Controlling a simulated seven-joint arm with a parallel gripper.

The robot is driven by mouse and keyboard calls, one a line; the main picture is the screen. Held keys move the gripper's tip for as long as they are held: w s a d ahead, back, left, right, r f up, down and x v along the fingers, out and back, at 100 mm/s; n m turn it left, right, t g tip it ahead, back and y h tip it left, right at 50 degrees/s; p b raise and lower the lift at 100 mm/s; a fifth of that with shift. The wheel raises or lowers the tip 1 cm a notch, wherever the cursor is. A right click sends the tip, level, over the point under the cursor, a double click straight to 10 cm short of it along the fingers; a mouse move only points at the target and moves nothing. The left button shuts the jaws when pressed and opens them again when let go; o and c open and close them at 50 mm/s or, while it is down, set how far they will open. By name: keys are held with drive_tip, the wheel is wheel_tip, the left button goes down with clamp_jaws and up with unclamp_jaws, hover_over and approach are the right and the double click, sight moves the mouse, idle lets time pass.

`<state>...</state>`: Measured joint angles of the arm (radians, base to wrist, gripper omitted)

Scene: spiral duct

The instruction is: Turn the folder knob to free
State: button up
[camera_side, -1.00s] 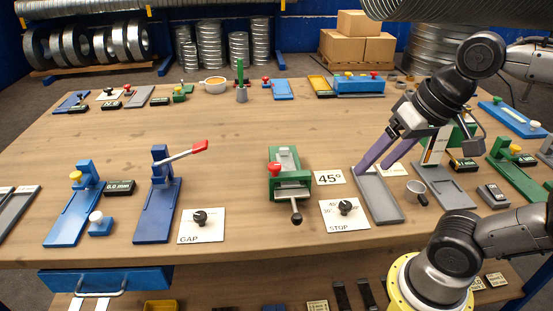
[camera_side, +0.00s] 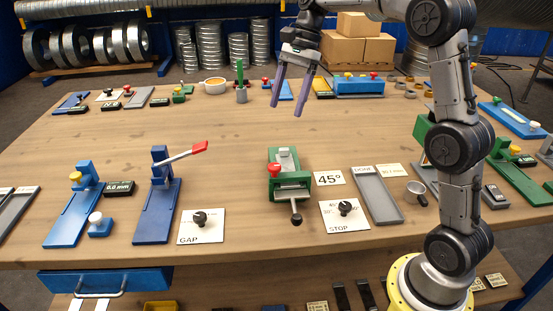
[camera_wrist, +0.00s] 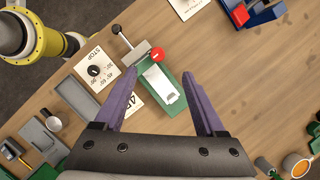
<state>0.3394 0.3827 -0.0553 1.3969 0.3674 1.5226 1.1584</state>
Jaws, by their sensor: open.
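A green bench device (camera_side: 290,190) stands near the table's front middle, with a red knob (camera_side: 274,168) on its left and a black-ended lever at its front. It also shows in the wrist view (camera_wrist: 172,102), with its red knob (camera_wrist: 158,54). A black dial on a white STOP card (camera_side: 345,208) lies to its right; in the wrist view this dial (camera_wrist: 94,71) is left of the device. Another black dial sits on the GAP card (camera_side: 201,218). I cannot tell which is the folder knob. My gripper (camera_side: 286,112) is open and empty, above the table behind the green device.
A blue device with a red-handled lever (camera_side: 158,210) stands left of the GAP card. A 45° card (camera_side: 329,178) and a grey tray (camera_side: 378,196) are right of the green device. The table's middle is clear. Small parts line the back edge.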

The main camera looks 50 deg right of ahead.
sight(275, 165)
drive_tip(key=x, duration=0.5)
drive_tip(key=d+x, duration=0.1)
drive_tip(key=x, duration=0.4)
drive_tip(key=d+x, duration=0.1)
drive_tip(key=x, duration=0.4)
drive_tip(key=shift+s+a+f, duration=0.1)
drive_tip(key=shift+f, duration=0.4)
clamp_jaws()
